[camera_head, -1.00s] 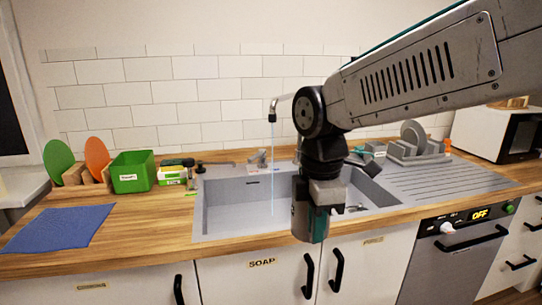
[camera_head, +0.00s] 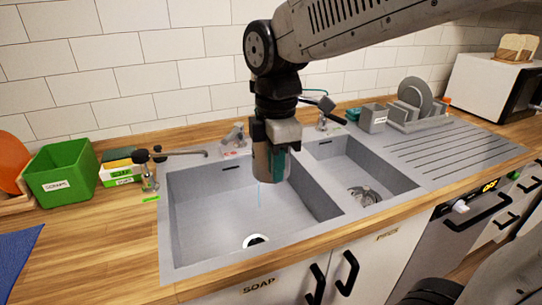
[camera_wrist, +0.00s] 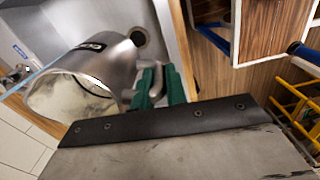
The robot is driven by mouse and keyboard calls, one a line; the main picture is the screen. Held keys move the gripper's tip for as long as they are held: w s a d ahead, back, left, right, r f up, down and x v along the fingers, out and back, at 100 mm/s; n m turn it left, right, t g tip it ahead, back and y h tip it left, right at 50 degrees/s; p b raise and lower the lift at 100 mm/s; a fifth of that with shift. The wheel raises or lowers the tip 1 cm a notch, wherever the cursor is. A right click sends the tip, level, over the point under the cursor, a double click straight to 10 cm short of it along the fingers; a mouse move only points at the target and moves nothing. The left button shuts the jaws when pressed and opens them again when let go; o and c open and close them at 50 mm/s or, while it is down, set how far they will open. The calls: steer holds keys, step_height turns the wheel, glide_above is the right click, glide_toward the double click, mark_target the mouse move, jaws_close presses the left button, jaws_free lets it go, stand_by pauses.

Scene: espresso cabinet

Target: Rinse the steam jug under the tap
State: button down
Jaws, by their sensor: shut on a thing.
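My gripper (camera_head: 277,160) is shut on the grey metal steam jug (camera_head: 262,168) and holds it above the left sink basin (camera_head: 205,225). In the wrist view, the green fingers (camera_wrist: 157,88) grip the jug (camera_wrist: 112,68) at its side; its open mouth and pale inside show. The tap (camera_head: 235,136) stands behind the basin; my arm hides its spout.
Another fitting (camera_head: 150,170) with a horizontal spout stands left of the basin. A green box (camera_head: 62,173) is farther left. The right basin (camera_head: 350,175), a grey dish rack (camera_head: 418,115) and a ridged drainboard (camera_head: 460,150) lie to the right. The left basin floor is mostly clear.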

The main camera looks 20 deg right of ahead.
mark_target(260, 172)
steer(key=w+d+f, duration=0.1)
steer(key=w+f, duration=0.1)
steer(key=w, duration=1.1)
steer(key=shift+w+d+f, duration=0.2)
steer(key=shift+w+f, duration=0.1)
steer(key=shift+f, duration=0.1)
steer(key=shift+d, duration=0.2)
stand_by(0.5)
steer(key=shift+d, duration=0.4)
steer(key=shift+a, duration=0.25)
steer(key=shift+a, duration=0.4)
steer(key=shift+s, duration=0.15)
steer(key=shift+s+a, duration=0.2)
steer(key=shift+s, duration=1.75)
steer(key=shift+s+a, duration=0.2)
steer(key=shift+s, duration=1.7)
